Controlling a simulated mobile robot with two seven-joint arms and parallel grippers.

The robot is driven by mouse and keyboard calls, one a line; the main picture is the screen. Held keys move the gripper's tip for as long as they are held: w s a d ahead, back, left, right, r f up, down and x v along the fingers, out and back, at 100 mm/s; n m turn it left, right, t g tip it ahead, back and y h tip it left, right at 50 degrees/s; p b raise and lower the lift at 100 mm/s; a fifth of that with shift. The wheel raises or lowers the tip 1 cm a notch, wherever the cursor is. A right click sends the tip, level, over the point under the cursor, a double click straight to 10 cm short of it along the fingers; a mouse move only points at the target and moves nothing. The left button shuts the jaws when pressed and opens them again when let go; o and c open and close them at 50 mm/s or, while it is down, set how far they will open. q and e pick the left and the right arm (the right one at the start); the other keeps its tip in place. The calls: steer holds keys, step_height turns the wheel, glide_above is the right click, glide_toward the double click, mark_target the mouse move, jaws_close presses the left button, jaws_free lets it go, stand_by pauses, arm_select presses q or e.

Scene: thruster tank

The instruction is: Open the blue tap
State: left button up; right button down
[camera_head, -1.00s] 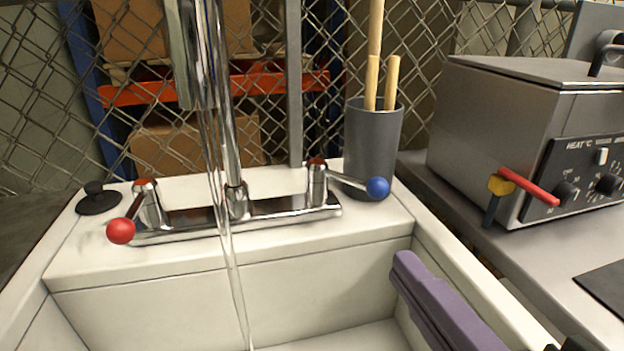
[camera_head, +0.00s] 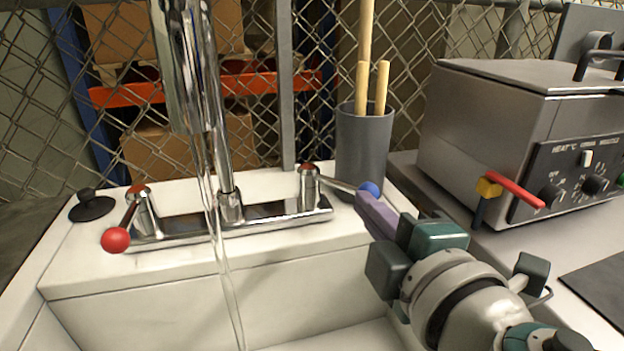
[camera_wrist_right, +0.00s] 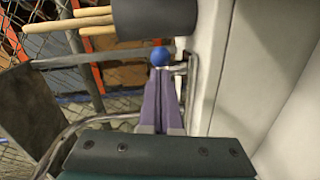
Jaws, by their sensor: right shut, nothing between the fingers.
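The blue tap's ball knob (camera_head: 370,189) sits at the end of a chrome lever (camera_head: 338,183) that points right from its handle base (camera_head: 309,186) on the sink deck. My right gripper (camera_head: 362,200) has its purple fingers shut and empty, with the tips right at the ball and partly covering it. In the right wrist view the blue ball (camera_wrist_right: 160,56) shows just beyond the fingertips (camera_wrist_right: 160,72). I cannot tell whether they touch. The red tap's ball (camera_head: 115,240) is on the left, its lever slanting toward the front. My left gripper is not in view.
Water (camera_head: 222,265) runs from the chrome spout into the white sink (camera_head: 150,315). A grey cup (camera_head: 362,145) with wooden handles stands close behind the blue ball. A steel heated bath (camera_head: 490,140) with a red-handled valve (camera_head: 515,193) is at the right. A black plug (camera_head: 91,205) lies at the left.

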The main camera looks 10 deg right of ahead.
steer(key=w+d, duration=0.1)
steer(key=d+n+y+b, duration=0.1)
steer(key=d, duration=0.1)
steer(key=w+d+y, duration=0.1)
steer(key=d, duration=0.1)
steer(key=shift+w+n, duration=0.3)
steer(key=shift+w, duration=0.05)
